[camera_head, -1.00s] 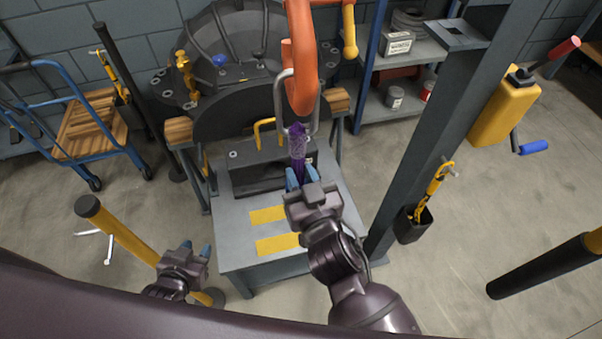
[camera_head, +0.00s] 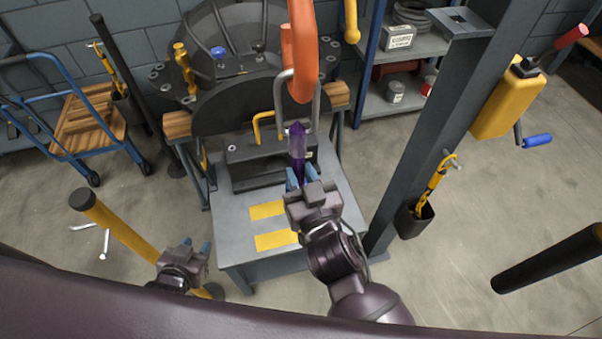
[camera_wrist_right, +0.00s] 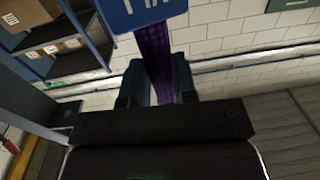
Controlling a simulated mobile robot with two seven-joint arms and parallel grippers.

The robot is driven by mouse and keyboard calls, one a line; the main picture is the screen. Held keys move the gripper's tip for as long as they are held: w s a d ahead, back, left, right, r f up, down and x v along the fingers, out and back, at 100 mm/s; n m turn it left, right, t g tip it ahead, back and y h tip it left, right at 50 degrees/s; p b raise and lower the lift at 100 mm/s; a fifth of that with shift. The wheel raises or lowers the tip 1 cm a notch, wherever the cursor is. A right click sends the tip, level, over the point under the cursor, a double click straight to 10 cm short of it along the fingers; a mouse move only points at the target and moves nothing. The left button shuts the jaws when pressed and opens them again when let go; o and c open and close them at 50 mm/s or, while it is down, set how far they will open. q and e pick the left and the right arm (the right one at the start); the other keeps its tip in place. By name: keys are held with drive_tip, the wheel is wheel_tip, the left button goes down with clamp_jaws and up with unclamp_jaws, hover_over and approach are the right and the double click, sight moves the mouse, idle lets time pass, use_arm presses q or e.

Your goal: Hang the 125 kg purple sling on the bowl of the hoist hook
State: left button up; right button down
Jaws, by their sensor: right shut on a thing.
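The orange hoist hook (camera_head: 302,75) hangs at the top centre of the head view, its bowl facing down. The purple sling (camera_head: 297,143) stands up from my right gripper (camera_head: 303,179), its pointed top just below the hook bowl in the picture. I see no contact, and the depth between them is unclear. My right gripper is shut on the sling. In the right wrist view the sling (camera_wrist_right: 155,60) runs up between the dark fingers, behind a blue tag (camera_wrist_right: 142,12) with white marks. Its upper end is hidden there. My left gripper (camera_head: 197,249) is empty, its fingertips apart.
A grey bench (camera_head: 235,235) with yellow stripes lies below the sling. A dark casing (camera_head: 225,120) stands behind it. A grey post (camera_head: 435,130) rises close to the right of my right arm. A yellow post (camera_head: 125,235) stands near my left gripper.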

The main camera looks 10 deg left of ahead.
drive_tip(key=c, duration=0.8)
unclamp_jaws()
drive_tip(key=shift+s, duration=0.1)
drive_tip(key=v, duration=0.4)
drive_tip(key=shift+s+d+f, duration=0.1)
drive_tip(key=shift+s+d, duration=0.1)
drive_tip(key=shift+s, duration=0.05)
use_arm(q)
drive_tip(key=shift+w+f+b, duration=0.15)
drive_tip(key=shift+w+b, duration=0.05)
drive_tip(key=shift+b, duration=0.3)
use_arm(e)
drive_tip(key=v, duration=0.6)
